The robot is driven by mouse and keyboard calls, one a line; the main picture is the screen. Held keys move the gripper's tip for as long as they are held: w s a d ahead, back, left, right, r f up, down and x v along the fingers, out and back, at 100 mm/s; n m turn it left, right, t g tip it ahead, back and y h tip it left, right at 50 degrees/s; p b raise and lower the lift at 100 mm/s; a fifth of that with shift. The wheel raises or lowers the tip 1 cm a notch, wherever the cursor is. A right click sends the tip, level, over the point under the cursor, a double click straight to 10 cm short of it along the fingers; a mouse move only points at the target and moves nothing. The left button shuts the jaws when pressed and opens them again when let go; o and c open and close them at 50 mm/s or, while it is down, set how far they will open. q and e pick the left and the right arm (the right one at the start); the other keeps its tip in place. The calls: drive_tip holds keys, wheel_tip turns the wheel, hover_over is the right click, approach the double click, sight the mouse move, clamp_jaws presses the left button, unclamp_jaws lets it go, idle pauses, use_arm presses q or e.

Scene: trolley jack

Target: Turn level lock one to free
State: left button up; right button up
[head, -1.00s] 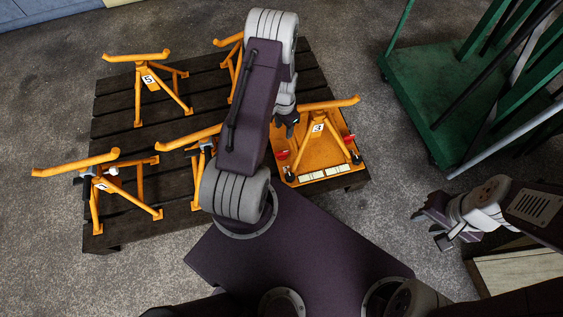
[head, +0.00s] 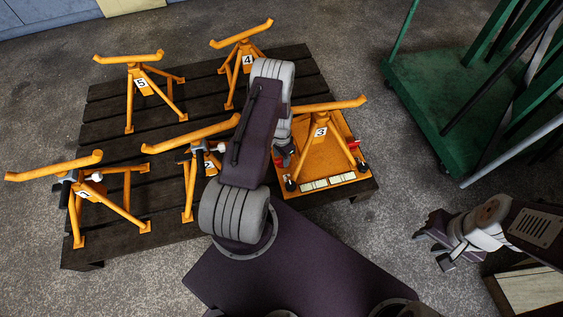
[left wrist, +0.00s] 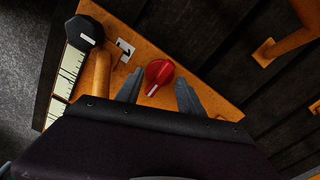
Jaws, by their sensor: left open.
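A red lock knob (left wrist: 158,75) with a white line sits on the orange base plate (left wrist: 219,103) in the left wrist view. A small white label (left wrist: 124,48) with a dark mark is beside it. My left gripper (left wrist: 160,92) is open; its fingers stand apart on either side of the knob as seen there, and I cannot tell whether they touch it. In the head view my left gripper (head: 284,157) is over the left edge of the orange base plate (head: 325,153), partly hidden by my arm. My right gripper (head: 432,250) is at the right, empty and apart from everything, its fingers spread.
An orange stand marked 3 (head: 321,131) rises from the plate. Other orange stands, such as the one marked 4 (head: 247,60), stand on the dark wooden pallet (head: 197,88). A green trolley (head: 430,120) stands at the right. The grey floor between it and the pallet is clear.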

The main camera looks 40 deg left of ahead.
use_arm(q)
drive_tip(key=shift+f, duration=0.5)
